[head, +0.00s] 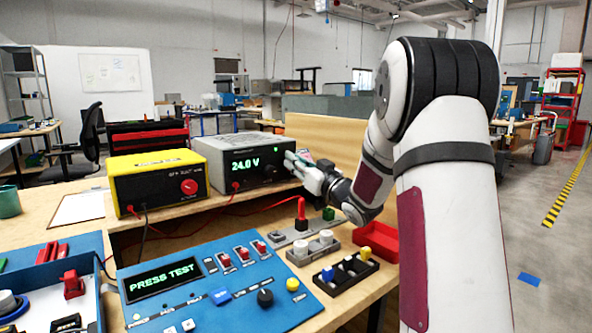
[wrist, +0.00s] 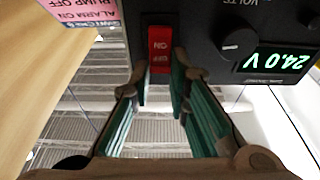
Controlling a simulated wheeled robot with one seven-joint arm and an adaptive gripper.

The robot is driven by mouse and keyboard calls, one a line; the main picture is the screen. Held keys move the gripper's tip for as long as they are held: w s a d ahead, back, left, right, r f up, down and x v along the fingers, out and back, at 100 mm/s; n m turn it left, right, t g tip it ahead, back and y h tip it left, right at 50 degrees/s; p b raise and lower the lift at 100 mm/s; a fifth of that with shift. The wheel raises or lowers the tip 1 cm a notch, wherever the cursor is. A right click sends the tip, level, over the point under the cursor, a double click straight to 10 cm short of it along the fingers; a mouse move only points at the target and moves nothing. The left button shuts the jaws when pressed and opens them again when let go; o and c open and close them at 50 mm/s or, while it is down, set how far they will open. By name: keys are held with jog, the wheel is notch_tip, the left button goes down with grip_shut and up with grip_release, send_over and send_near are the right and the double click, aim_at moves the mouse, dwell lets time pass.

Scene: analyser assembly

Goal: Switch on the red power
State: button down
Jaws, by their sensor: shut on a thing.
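The red power switch (wrist: 159,50) is a rocker marked ON, on the dark face of the grey power supply. In the head view this power supply (head: 215,145) stands on the raised shelf and its display reads 24.0 V. My gripper (head: 294,160) is at the right end of its front face. In the wrist view, which is upside down, the two green-padded fingers of my gripper (wrist: 164,78) stand on either side of the switch and are shut on it. The switch is hidden behind my gripper in the head view.
A yellow supply (head: 158,180) stands left of the grey one. Below is a blue panel (head: 215,290) reading PRESS TEST. Grey blocks (head: 313,250) with plugs, a black tray (head: 345,283) and a red bin (head: 378,243) lie beneath my forearm. Red cables run across the bench.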

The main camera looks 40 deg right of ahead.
dwell(0.3)
jog(key=c, duration=1.5)
grip_release()
jog(key=v, duration=1.2)
jog(key=shift+a, duration=0.1)
jog(key=shift+w, duration=0.1)
